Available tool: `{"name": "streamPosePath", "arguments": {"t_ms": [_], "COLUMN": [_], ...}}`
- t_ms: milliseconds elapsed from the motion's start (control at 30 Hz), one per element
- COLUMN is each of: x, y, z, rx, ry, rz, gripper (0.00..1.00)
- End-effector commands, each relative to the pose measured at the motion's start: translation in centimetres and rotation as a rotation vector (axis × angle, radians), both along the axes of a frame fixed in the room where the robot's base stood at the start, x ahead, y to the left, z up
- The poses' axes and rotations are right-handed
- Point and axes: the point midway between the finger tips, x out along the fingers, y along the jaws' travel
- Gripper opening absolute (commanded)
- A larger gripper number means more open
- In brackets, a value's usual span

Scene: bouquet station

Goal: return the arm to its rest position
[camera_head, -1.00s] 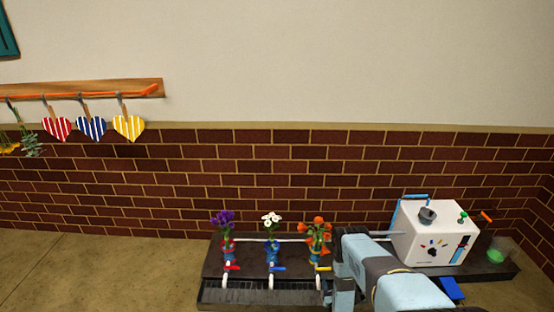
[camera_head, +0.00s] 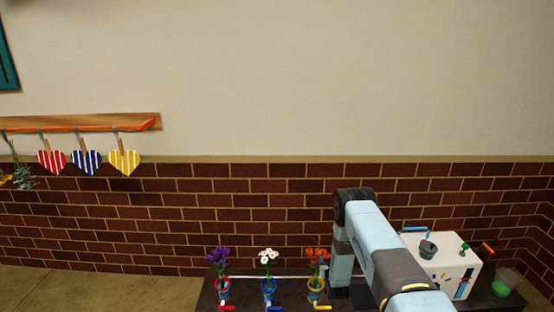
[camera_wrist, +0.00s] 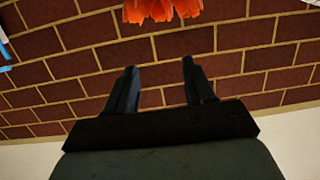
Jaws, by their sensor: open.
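My gripper (camera_wrist: 160,82) shows in the wrist view with its two dark fingers apart and nothing between them. Orange petals (camera_wrist: 160,9) show at the top edge of that view, beyond the fingertips, apart from them. In the head view my light blue arm is raised and bent at the right of centre, in front of the brick wall. The gripper's fingers cannot be made out there. The orange flowers (camera_head: 317,256) stand in their vase just left of my arm.
Purple flowers (camera_head: 218,258) and white flowers (camera_head: 268,257) stand in vases on the dark table (camera_head: 245,298). A white box (camera_head: 452,265) with a grey cup on top and a clear cup of green (camera_head: 502,287) are at right. Heart tags (camera_head: 88,162) hang from a rail at left.

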Motion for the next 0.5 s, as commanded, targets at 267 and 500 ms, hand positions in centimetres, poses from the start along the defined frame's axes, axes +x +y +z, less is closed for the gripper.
{"name": "streamPosePath", "arguments": {"t_ms": [267, 500], "x": [4.2, 5.8], "y": [-0.2, -0.4], "z": [9.9, 18.1], "rx": [-0.003, -0.005], "ry": [0.069, 0.135], "rz": [-0.012, -0.02], "gripper": [0.53, 0.53]}}
